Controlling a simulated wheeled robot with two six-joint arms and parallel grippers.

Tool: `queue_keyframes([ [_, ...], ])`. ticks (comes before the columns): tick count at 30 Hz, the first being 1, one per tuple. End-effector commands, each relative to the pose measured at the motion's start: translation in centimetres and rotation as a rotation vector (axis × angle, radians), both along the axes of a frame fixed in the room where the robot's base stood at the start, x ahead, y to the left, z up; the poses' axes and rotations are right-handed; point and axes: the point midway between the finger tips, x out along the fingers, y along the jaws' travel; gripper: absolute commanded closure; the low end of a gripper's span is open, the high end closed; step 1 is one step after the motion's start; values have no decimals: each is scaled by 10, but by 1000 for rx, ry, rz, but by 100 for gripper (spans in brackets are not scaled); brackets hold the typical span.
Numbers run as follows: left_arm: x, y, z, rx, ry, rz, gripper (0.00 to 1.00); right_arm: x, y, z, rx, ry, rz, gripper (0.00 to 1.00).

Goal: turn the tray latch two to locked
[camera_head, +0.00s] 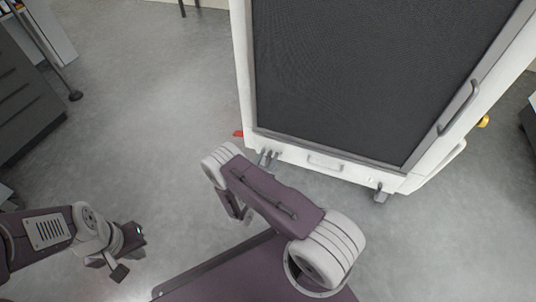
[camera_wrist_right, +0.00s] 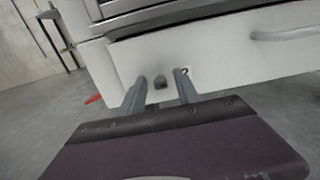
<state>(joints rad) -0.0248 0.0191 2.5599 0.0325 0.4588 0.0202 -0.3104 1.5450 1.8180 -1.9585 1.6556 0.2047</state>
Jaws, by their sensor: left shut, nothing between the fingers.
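The tray latch two (camera_wrist_right: 161,83) is a small dark grey knob on the white lower front panel, left of a printed "2" (camera_wrist_right: 185,71). My right gripper (camera_wrist_right: 160,80) is open, with one finger on each side of the latch; I cannot tell whether they touch it. In the head view the right gripper (camera_head: 267,158) is at the lower left corner of the washer, and its fingers hide the latch. My left gripper (camera_head: 119,270) is shut and empty, low at the left, away from the washer.
The white washer (camera_head: 242,70) has a large dark front panel and a handle (camera_head: 460,107) at right. A tray handle (camera_head: 325,163) sits on the low panel. A grey fitting (camera_head: 381,193) is at its right end.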

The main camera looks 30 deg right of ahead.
Motion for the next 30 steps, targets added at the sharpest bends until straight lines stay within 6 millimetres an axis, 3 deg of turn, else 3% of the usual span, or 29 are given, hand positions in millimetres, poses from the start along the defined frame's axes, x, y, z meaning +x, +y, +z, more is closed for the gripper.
queue_keyframes([
  [2, 0, 0, 0, 0, 0, 0, 100, 0, 0, 0, 0, 0, 0, 61],
  [6, 0, 0, 0, 0, 0, 0, 100, 0, 0, 0, 0, 0, 0, 98],
  [7, 0, 0, 0, 0, 0, 0, 100, 0, 0, 0, 0, 0, 0, 100],
  [19, 0, 0, 5, 0, 0, 0, 100, 0, 0, 1, -35, 41, 0, 100],
  [30, 0, 0, 21, 0, 0, 0, 100, 1, 1, 2, -222, 260, 0, 100],
])
